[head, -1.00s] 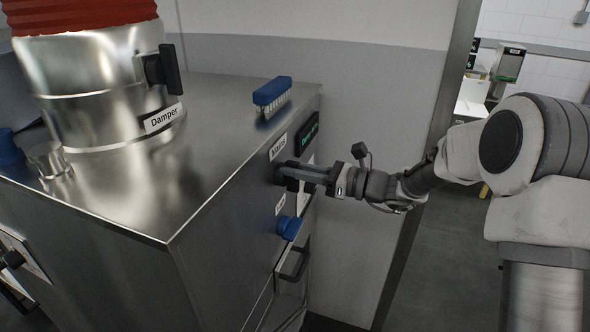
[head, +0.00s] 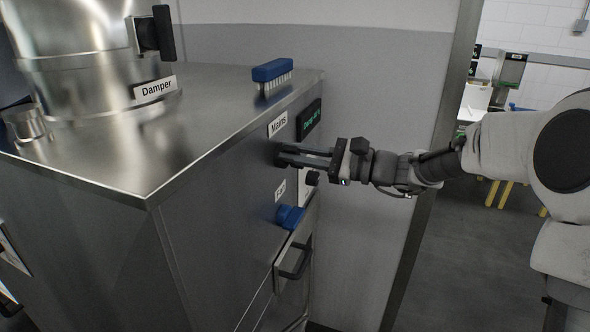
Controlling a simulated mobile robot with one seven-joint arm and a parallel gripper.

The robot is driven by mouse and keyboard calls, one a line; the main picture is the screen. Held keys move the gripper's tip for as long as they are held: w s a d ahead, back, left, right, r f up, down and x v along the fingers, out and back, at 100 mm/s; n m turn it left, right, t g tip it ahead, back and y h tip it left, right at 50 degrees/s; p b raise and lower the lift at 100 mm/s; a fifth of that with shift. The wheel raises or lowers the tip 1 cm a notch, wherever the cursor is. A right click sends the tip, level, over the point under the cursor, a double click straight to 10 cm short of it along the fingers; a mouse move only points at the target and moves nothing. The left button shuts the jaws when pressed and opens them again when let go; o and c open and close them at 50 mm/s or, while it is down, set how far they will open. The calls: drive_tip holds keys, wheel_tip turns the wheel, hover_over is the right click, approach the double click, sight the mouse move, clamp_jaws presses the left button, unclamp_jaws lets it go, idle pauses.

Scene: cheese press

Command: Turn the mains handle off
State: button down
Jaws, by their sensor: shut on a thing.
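The Mains label (head: 278,124) is on the side face of the steel cabinet (head: 180,215). The dark mains handle (head: 282,158) is just below it, mostly hidden by the fingers. My gripper (head: 286,155) reaches in from the right, nearly level, with its fingertips against the cabinet side. It is shut on the mains handle. The two fingers show one above the other with a narrow gap. The exact angle of the handle cannot be told.
Below are a Fan label (head: 280,190), a blue knob (head: 290,217) and a dark door handle (head: 296,262). A small dark knob (head: 312,178) is close to the gripper. A lit display (head: 310,119) is above. A blue brush (head: 272,74) lies on the cabinet top.

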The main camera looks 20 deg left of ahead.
drive_tip(key=n+b, duration=0.2)
drive_tip(key=b, duration=0.1)
drive_tip(key=f+n+b, duration=0.1)
drive_tip(key=n+b, duration=0.1)
drive_tip(key=b, duration=0.1)
drive_tip(key=n+b, duration=0.2)
drive_tip(key=b, duration=0.2)
drive_tip(key=shift+s+f, duration=0.35)
drive_tip(key=n+b, duration=0.3)
drive_tip(key=b, duration=0.1)
drive_tip(key=shift+f, duration=0.1)
drive_tip(key=n+b, duration=0.2)
drive_tip(key=shift+b, duration=0.3)
drive_tip(key=c, duration=0.9)
unclamp_jaws()
drive_tip(key=shift+o, duration=0.2)
drive_tip(key=shift+d, duration=0.1)
drive_tip(key=s+d+p, duration=0.1)
drive_tip(key=d+p, duration=0.1)
drive_tip(key=d, duration=1.5)
drive_tip(key=shift+s, duration=0.25)
